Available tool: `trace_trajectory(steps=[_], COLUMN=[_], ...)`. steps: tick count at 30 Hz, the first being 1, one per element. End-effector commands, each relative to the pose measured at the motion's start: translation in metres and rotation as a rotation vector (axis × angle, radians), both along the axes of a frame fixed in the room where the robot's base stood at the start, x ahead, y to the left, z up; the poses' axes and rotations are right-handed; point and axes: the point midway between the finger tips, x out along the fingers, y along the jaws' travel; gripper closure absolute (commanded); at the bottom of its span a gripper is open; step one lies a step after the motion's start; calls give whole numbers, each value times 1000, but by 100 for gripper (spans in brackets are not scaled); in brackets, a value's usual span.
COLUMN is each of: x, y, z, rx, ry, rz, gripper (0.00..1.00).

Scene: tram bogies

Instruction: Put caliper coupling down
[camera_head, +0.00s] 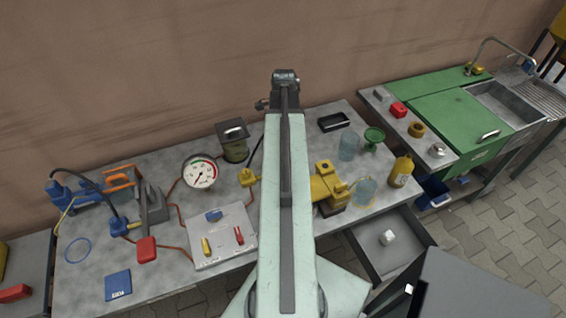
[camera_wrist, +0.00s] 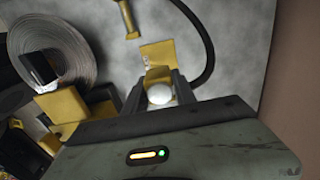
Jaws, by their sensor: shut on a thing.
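My gripper (camera_wrist: 160,88) is shut on a small yellow piece, which I take to be the caliper coupling (camera_wrist: 159,74), in the wrist view. A pale rounded end (camera_wrist: 160,95) shows between the fingers. A yellow plate (camera_wrist: 158,53) lies just beyond the fingers; I cannot tell whether it is part of the held piece. A black hose (camera_wrist: 207,45) curves past on the right. In the head view my arm hides the gripper, and a yellow fitting (camera_head: 248,177) shows just left of the arm on the grey workbench (camera_head: 180,280).
A dial gauge (camera_head: 200,172), a white panel (camera_head: 222,238) and a dark green pot (camera_head: 233,143) stand left of my arm. A yellow machine (camera_head: 328,187), glass jars (camera_head: 349,146) and a black tray (camera_head: 334,122) are to the right. An open drawer (camera_head: 372,265) juts out in front.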

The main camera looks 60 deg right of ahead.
Motion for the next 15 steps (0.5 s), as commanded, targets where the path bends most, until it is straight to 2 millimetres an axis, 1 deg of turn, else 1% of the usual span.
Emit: trace_trajectory(steps=[1,3,6,8,12,14,15], x=[0,0,0,0,1,1,1], y=[0,0,0,0,0,0,1], z=[-19,-35,-53,-56,-55,-62,-69], rx=[0,0,0,0,0,0,0], ry=[0,0,0,0,0,0,0], rz=[1,1,2,2,3,3,3], gripper=[100,100,100,100,100,100,100])
